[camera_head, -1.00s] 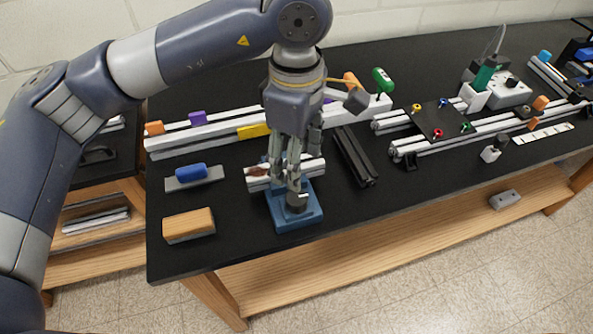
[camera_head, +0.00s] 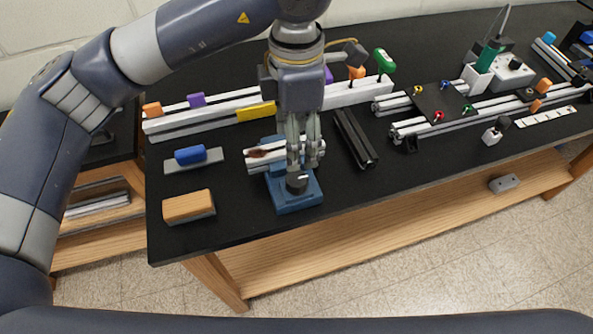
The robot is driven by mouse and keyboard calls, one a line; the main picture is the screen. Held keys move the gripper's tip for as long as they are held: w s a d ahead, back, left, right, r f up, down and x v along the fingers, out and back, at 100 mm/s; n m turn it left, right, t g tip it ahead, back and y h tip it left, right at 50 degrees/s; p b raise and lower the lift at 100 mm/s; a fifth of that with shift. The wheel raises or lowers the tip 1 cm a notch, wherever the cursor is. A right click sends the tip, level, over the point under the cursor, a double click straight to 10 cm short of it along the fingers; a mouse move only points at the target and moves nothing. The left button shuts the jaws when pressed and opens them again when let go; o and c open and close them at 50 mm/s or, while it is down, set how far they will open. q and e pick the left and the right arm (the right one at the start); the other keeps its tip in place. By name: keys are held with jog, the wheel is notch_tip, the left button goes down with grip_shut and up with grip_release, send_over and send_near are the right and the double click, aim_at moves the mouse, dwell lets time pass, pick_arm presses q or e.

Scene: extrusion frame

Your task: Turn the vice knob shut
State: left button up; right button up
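The blue vice (camera_head: 306,199) stands near the table's front edge, with a light metal bar (camera_head: 262,155) across its jaws. Its dark round knob (camera_head: 297,184) is at the front of the vice, low under my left gripper. My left gripper (camera_head: 302,167) points down over the vice, its fingers right above and behind the knob. The fingers hide part of the bar and the jaws. I cannot tell whether they touch the knob or how far apart they are. My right gripper is out of view.
A wood-topped block (camera_head: 188,206) and a blue-handled tool (camera_head: 191,157) lie left of the vice. A black extrusion (camera_head: 354,138) lies to its right. Long rails (camera_head: 218,116) run behind. The black table (camera_head: 245,228) is clear in front of the vice.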

aim_at(297, 178)
pick_arm(q)
notch_tip(297, 178, down, 11)
jog(key=p, duration=0.2)
jog(key=shift+p, duration=0.3)
jog(key=c, duration=1.1)
